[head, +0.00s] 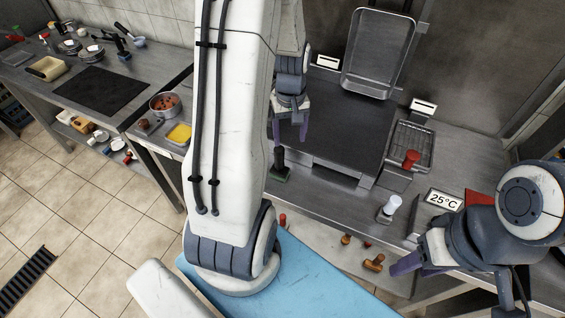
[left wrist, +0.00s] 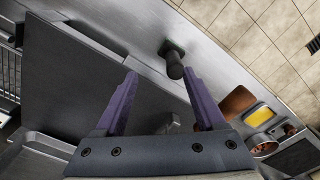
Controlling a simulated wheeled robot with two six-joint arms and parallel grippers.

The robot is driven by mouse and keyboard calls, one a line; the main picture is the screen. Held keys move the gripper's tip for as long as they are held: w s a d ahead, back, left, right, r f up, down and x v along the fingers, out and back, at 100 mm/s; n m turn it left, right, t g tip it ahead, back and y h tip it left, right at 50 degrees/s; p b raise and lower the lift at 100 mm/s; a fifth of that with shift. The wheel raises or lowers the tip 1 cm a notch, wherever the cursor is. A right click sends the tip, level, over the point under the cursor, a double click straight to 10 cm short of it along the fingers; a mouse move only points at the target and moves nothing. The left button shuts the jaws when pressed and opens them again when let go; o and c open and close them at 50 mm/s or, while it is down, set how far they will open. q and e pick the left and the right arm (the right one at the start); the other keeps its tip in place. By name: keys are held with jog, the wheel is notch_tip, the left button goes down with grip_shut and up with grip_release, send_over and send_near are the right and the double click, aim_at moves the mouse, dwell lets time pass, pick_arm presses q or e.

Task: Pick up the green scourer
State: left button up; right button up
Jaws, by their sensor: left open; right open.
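The green scourer (head: 280,173) stands on the steel counter in front of the dark flat griddle. It has a dark upright handle on a dark green base. It also shows in the left wrist view (left wrist: 173,62), beyond the fingertips and toward the right one. My left gripper (head: 290,128) is open and empty, above the counter behind the scourer and apart from it; its purple fingers also show in the left wrist view (left wrist: 160,80). My right gripper (head: 452,280) is open and empty at the lower right, far from the scourer.
The griddle (head: 345,125) fills the counter behind. A white-topped shaker (head: 389,208), a 25°C display (head: 444,200) and a wire-racked tray (head: 411,143) stand to the right. A yellow-filled pan (head: 180,134) and a pot (head: 165,106) stand left. My left arm hides the counter between.

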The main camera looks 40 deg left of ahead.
aim_at(279, 159)
pick_arm(q)
jog(key=a, duration=0.1)
jog(key=a+f, duration=0.1)
jog(key=a+n, duration=0.1)
jog(key=shift+s+f, duration=0.3)
jog(key=shift+s, duration=0.05)
notch_tip(279, 159, down, 4)
jog(key=shift+r+p, duration=0.15)
jog(key=shift+p, duration=0.2)
jog(key=shift+f+p, duration=1.05)
jog(key=shift+f, duration=2.1)
jog(key=shift+c, duration=0.4)
grip_shut()
